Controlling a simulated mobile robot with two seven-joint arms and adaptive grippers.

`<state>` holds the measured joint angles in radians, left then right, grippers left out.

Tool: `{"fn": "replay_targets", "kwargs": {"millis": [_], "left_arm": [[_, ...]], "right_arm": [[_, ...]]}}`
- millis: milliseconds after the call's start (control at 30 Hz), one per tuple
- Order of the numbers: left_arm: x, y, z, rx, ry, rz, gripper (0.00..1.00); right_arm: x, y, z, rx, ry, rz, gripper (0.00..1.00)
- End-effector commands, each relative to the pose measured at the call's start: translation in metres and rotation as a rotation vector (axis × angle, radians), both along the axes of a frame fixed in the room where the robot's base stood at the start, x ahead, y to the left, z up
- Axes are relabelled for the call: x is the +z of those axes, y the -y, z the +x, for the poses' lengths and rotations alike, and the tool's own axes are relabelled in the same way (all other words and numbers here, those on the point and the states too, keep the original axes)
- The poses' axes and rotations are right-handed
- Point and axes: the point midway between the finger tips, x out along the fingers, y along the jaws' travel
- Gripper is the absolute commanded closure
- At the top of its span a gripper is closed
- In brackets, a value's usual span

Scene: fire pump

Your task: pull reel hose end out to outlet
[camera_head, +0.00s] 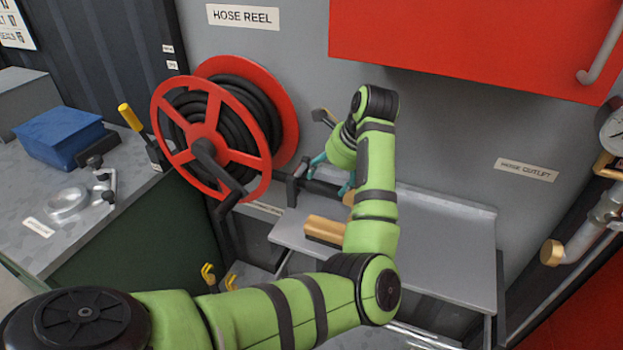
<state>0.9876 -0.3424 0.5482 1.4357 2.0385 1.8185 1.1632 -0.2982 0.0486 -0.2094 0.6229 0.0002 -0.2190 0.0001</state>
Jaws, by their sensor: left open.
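The hose reel (212,125) has a red wheel with black hose (241,98) wound on it, on the grey wall at left of centre. A dark hose end piece (322,187) sticks out to the right of the reel, above the shelf, with a brass-coloured part at its right, partly behind my arm. My left gripper (332,176) has teal fingers spread open at this piece; I cannot tell whether they touch it. The outlet (552,252), a brass-ended pipe, is at the far right under the HOSE OUTLET label (526,169). My right gripper is not in view.
A grey shelf (440,235) below the gripper bears a brass and black piece (325,230). A red cabinet (470,45) overhangs at upper right. A bench (60,225) at left holds a blue box (60,137). The shelf's right part is clear.

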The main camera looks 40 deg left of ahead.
Motion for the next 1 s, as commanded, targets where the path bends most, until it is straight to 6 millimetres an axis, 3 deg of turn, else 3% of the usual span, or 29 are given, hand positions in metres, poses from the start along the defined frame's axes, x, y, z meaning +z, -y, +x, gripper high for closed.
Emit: {"fn": "replay_targets", "kwargs": {"millis": [200,333,533,767,800,967,1000], "left_arm": [[-0.026,-0.014,0.001,0.001,-0.007,0.002,0.25],[-0.043,-0.022,0.003,0.001,-0.006,0.003,0.25],[-0.058,-0.027,0.004,0.001,-0.003,0.001,0.25],[-0.060,-0.027,0.005,0.001,-0.001,0.001,0.25],[-0.060,-0.027,0.005,0.001,-0.001,0.001,0.29],[-0.060,-0.027,0.005,0.000,-0.002,0.001,0.93],[-0.060,-0.027,0.005,0.000,-0.002,0.001,1.00]], "right_arm": [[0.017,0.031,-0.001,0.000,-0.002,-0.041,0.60],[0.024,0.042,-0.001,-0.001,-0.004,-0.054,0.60],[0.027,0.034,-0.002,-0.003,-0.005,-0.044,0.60],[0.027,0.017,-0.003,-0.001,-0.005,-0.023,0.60],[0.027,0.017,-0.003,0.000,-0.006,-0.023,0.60],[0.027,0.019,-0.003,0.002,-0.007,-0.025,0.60],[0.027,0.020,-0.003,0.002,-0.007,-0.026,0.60]]}}
